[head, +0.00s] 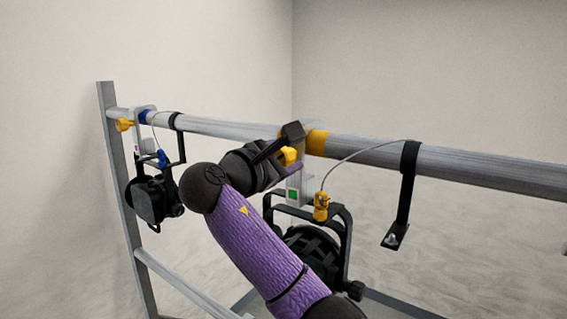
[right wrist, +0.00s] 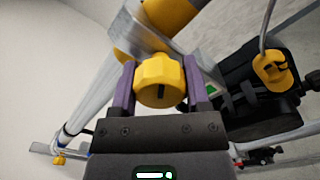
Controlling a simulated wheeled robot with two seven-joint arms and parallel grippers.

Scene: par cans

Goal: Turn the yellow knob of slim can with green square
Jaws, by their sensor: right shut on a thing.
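The slim can (head: 322,244) with the green square (head: 293,195) hangs from the rail at the middle of the head view. Its yellow knob (head: 288,155) shows partly behind my right gripper (head: 283,152). In the right wrist view the yellow knob (right wrist: 160,82) sits between the two purple fingers of my right gripper (right wrist: 160,88), which is shut on it. A dark slot shows on the knob's face. The can's body (right wrist: 262,85) is to the right in that view. My right arm covers part of the can in the head view. My left gripper is not in view.
The grey rail (head: 470,170) runs across the view, with a yellow band (head: 317,142) near the clamp. A yellow cable clip (head: 320,206) hangs just right of the clamp. Another black can (head: 153,198) hangs at left, and a black bracket (head: 404,195) at right.

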